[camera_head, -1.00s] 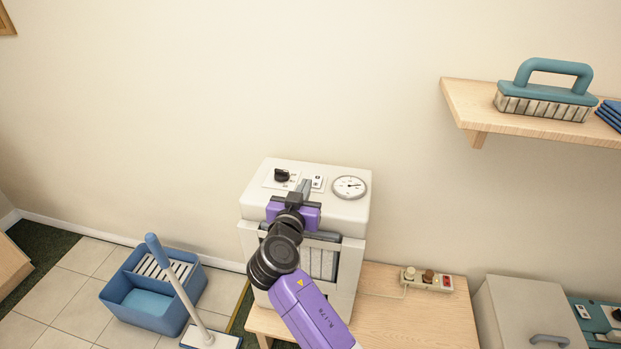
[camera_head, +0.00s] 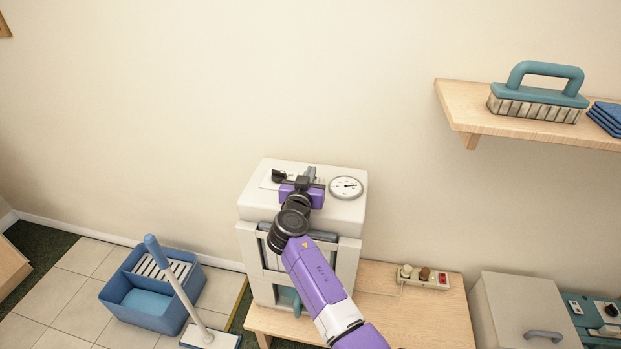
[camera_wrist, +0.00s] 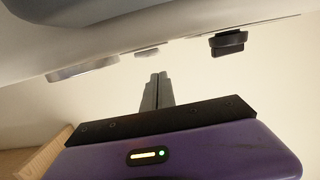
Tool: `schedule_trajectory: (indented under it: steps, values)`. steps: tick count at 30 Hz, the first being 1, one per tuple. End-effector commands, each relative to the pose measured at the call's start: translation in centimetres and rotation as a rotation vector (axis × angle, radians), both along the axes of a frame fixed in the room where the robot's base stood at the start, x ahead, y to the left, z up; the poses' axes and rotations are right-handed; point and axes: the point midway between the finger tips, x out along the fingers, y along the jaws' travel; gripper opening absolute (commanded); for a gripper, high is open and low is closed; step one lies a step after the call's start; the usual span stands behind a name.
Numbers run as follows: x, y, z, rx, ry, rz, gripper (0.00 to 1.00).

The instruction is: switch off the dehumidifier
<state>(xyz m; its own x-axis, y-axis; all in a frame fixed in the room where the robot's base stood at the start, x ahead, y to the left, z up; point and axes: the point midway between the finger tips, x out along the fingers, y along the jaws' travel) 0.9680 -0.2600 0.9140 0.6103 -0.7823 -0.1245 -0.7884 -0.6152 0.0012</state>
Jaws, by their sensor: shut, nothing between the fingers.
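The dehumidifier (camera_head: 347,206) is a pale box standing on a low wooden bench against the wall. Its top panel carries a black knob (camera_head: 279,176) at the left and a round white dial gauge (camera_head: 346,187) at the right. The small switch plate between them is mostly hidden behind my gripper in the head view. My purple gripper (camera_head: 309,173) is shut and empty over the panel's middle. In the wrist view the shut fingers (camera_wrist: 157,88) point toward the panel, and the knob (camera_wrist: 229,43) is off to their right. I cannot tell whether the fingertips touch the panel.
A power strip with a red switch (camera_head: 423,277) lies on the bench (camera_head: 415,310) at the right. A wall shelf (camera_head: 463,108) with a brush (camera_head: 540,92) juts out at the upper right. A blue mop bucket (camera_head: 150,290) stands on the floor at the left.

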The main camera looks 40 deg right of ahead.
Motion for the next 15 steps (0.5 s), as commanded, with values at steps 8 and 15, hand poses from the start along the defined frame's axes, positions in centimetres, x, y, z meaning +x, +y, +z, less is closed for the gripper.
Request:
schedule_trajectory:
  steps: [8,15]
  values:
    - [0.2,-0.2,-2.0,-0.001,-0.002,0.000,0.00]
    - [0.1,-0.2,-2.1,-0.001,-0.002,0.000,0.00]
